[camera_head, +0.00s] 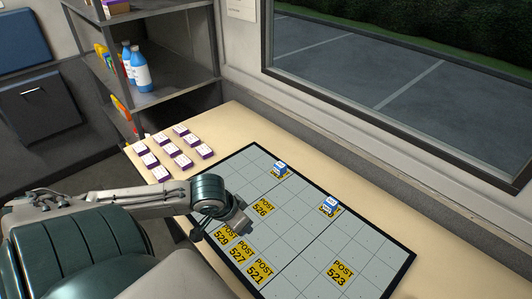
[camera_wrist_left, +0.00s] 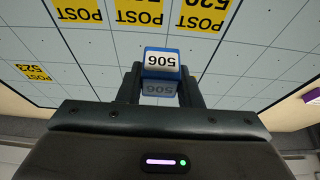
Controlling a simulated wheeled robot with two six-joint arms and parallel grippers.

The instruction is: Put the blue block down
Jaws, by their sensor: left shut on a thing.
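My left gripper (camera_wrist_left: 161,85) is shut on a blue block (camera_wrist_left: 160,62) with a white face marked 506, seen upside down in the left wrist view. In the head view the left gripper (camera_head: 236,228) is over the left part of the gridded board (camera_head: 300,247), and the held block cannot be made out there. Yellow POST labels lie on the board: 526 (camera_head: 263,206), 529 (camera_head: 222,236), 527 (camera_head: 238,253), 521 (camera_head: 260,271) and 523 (camera_head: 343,271). I cannot tell the held block's height above the board. My right gripper is not in view.
Two other blue-and-white blocks stand on yellow labels, one at the board's far edge (camera_head: 281,167) and one farther right (camera_head: 330,203). Several purple-and-white blocks (camera_head: 171,150) sit on the table left of the board. A shelf (camera_head: 160,95) holds blue bottles. Many board squares are bare.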

